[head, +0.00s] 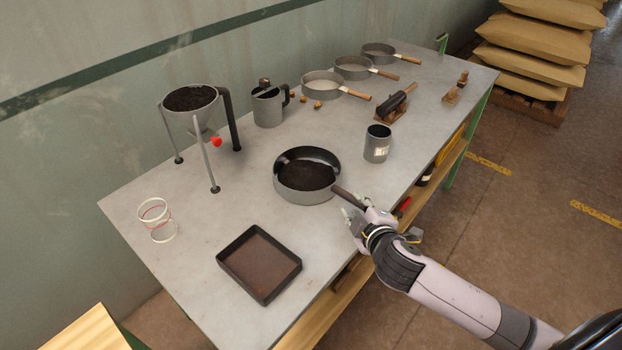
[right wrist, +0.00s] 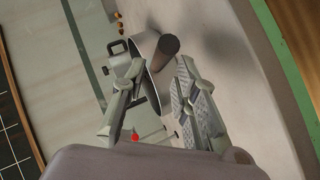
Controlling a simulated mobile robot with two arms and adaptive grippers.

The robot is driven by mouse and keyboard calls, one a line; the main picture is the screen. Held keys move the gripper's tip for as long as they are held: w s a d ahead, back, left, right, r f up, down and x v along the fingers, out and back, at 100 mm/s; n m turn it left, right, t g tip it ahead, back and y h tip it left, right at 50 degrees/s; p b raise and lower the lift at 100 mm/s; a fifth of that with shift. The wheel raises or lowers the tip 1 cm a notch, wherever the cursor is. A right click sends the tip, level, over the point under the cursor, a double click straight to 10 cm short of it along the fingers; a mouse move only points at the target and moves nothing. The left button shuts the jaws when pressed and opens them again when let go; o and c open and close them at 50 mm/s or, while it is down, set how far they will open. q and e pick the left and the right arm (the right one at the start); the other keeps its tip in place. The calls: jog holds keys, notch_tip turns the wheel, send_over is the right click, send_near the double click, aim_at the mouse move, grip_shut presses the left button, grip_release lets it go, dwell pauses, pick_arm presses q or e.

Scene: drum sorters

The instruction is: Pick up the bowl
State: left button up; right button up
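The closest thing to a bowl is a round grey pan (head: 306,190) with dark grounds inside, on the table's near middle. Its dark handle (head: 350,198) points right towards my right gripper (head: 354,220), at the table's front edge. In the right wrist view the fingers of my right gripper (right wrist: 155,95) stand apart. The dark round handle end (right wrist: 168,46) shows in the gap between them, farther out, with part of the grey pan (right wrist: 148,46) beside it. No contact is visible. My left gripper is not in view.
A dark square tray (head: 230,261) and a clear glass (head: 158,220) stand left of the pan. A grey canister (head: 377,145) stands right of it. Behind are a hopper on legs (head: 190,112), a jug (head: 268,106) and several sieves (head: 322,84). The front right edge is clear.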

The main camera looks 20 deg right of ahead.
aim_at(349, 198)
jog(key=x, duration=0.4)
jog(key=shift+w+a+f, duration=0.1)
jog(key=shift+w+a, duration=0.1)
jog(key=shift+w, duration=0.1)
jog(key=shift+c, duration=0.4)
grip_shut()
